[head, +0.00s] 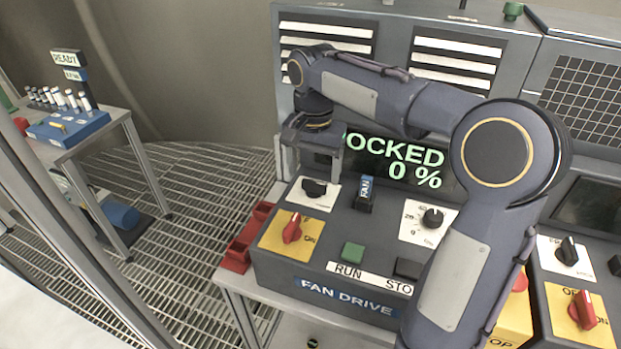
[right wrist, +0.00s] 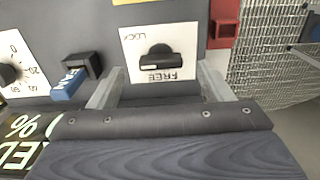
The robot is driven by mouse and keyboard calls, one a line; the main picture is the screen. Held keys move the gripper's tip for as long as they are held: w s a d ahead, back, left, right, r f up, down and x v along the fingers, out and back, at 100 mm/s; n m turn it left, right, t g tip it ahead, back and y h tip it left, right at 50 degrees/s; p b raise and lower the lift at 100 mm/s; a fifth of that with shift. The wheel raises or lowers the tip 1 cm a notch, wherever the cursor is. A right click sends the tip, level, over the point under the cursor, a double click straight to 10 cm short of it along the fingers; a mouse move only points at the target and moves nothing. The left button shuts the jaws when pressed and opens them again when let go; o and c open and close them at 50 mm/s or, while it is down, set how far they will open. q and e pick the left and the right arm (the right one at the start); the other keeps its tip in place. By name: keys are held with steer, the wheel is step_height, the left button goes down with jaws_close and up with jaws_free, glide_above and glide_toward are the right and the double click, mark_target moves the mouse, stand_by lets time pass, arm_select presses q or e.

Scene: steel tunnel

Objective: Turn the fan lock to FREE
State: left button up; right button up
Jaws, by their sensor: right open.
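The fan lock is a black knob (head: 314,188) on a white plate at the back left of the FAN DRIVE panel (head: 320,262). In the right wrist view the knob (right wrist: 160,57) sits between the words LOCK and FREE, which show upside down, with its bar lying across the plate. My right gripper (head: 312,168) is above the knob, pointing down. In the right wrist view its open fingers (right wrist: 158,80) stand on either side of the plate, with nothing between them. The display (head: 395,160) shows "OCKED" and "0 %", its left end hidden by my gripper. My left gripper is out of view.
A blue-tagged FAN key switch (head: 364,196) and a dial (head: 433,217) sit right of the knob. A red switch (head: 292,229) on a yellow plate and a green RUN button (head: 352,253) are in front. Red bins (head: 240,247) hang at the panel's left.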

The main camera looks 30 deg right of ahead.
mark_target(313, 184)
steer(key=shift+f, duration=1.85)
steer(key=c, duration=1)
